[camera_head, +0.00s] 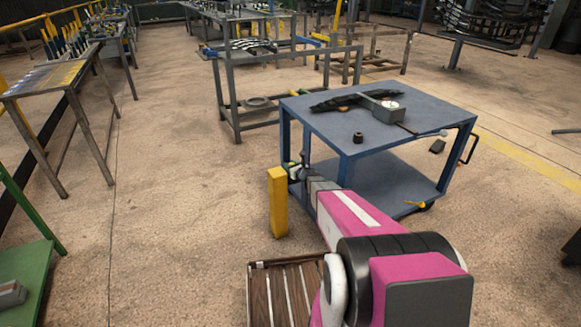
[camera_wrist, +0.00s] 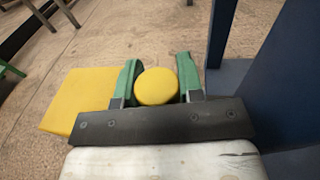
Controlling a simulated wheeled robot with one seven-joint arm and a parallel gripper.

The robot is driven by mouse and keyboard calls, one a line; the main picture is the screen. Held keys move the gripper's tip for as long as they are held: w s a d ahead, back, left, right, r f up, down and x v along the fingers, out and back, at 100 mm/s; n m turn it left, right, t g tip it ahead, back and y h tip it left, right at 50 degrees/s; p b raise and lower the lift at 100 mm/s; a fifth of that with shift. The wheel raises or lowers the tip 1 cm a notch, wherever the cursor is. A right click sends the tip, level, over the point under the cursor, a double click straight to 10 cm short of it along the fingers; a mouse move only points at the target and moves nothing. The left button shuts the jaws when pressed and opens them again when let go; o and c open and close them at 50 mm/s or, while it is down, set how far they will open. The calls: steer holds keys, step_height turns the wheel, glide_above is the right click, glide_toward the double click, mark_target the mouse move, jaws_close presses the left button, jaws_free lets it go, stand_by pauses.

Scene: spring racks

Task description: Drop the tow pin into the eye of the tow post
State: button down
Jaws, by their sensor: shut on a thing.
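The yellow tow post (camera_head: 278,203) stands upright on the floor in front of the blue cart. It also shows at the left in the wrist view (camera_wrist: 80,98). My gripper (camera_head: 293,171) is beside the top of the post, on its right. In the wrist view its green fingers (camera_wrist: 157,75) are shut on the tow pin (camera_wrist: 156,87), a yellow round piece seen end-on. The pin is to the right of the post and apart from it in that view. The eye of the post and the rest of the pin cannot be made out.
The blue cart (camera_head: 350,137) stands close behind and right of my gripper, with a dark part and a grey box on top. A wooden slatted crate (camera_head: 258,300) is at the front. Open floor (camera_head: 170,200) lies left of the post.

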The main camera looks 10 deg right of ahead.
steer(key=shift+f, duration=0.7)
stand_by(0.7)
steer(key=shift+r, duration=0.4)
steer(key=shift+f, duration=0.25)
stand_by(1.9)
steer(key=shift+r, duration=0.25)
steer(key=shift+f, duration=0.45)
stand_by(1.6)
steer(key=shift+r, duration=0.45)
stand_by(1.3)
